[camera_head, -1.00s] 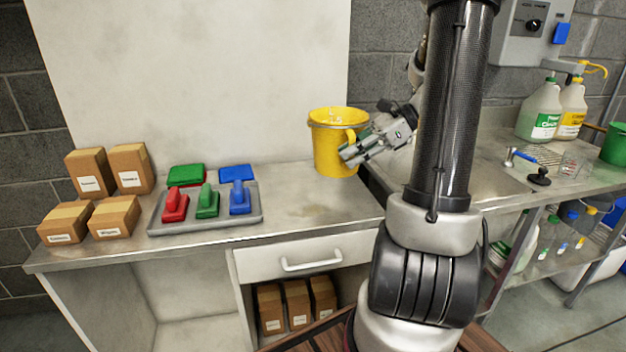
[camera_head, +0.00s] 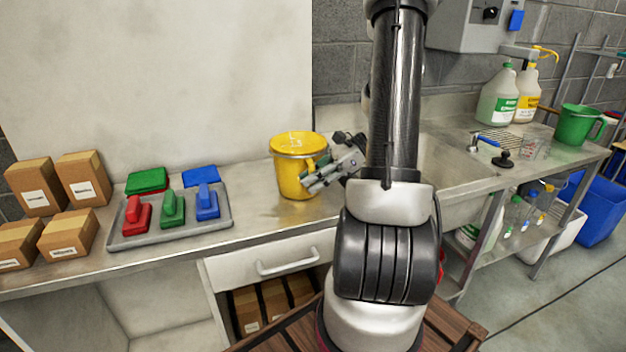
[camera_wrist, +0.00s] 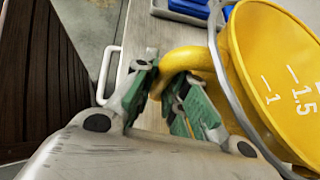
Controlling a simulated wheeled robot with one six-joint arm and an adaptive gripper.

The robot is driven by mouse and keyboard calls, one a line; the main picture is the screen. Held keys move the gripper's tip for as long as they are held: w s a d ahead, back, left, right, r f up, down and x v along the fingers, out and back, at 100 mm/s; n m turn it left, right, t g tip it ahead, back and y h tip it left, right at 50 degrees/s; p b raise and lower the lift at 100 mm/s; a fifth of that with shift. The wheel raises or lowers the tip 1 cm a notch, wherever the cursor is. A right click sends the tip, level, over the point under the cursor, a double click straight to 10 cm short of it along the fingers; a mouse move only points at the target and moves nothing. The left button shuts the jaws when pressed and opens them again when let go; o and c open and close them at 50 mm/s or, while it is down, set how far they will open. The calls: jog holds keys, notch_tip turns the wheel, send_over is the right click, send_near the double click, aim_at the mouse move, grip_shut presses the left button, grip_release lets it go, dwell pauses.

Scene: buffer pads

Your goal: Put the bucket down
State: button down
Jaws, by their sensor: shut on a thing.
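A yellow bucket (camera_head: 294,178) is upright over the steel counter (camera_head: 262,212), right of the tray of pads and left of the sink. It fills the right side of the wrist view (camera_wrist: 283,75), with volume marks on its wall. My gripper (camera_head: 314,180) comes from the right and is shut on the bucket's yellow side handle. In the wrist view the green-padded fingers (camera_wrist: 168,88) close around the handle. I cannot tell whether the bucket's base touches the counter.
A grey tray (camera_head: 125,238) holds red, green and blue handled pads. Green and blue pads (camera_head: 200,176) lie behind it. Cardboard boxes (camera_head: 83,178) stand at left. The sink (camera_head: 455,170) is at right, with jugs (camera_head: 498,95) and a green pitcher (camera_head: 574,124) beyond. The counter front is bare.

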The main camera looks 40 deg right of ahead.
jog(key=c, duration=1.5)
grip_release()
jog(key=shift+f, duration=0.1)
jog(key=shift+o, duration=0.2)
jog(key=shift+s+d+r, duration=0.1)
jog(key=shift+d+r, duration=0.1)
jog(key=shift+r, duration=0.15)
jog(key=v, duration=1.1)
jog(key=s+a+r+n+h, duration=0.4)
jog(key=a+n, duration=0.3)
jog(key=n, duration=0.4)
jog(key=s+a+r+n+h, duration=0.5)
jog(key=a+n, duration=0.3)
jog(key=n, duration=0.4)
jog(key=shift+s+r+h, duration=0.3)
jog(key=shift+h, duration=0.1)
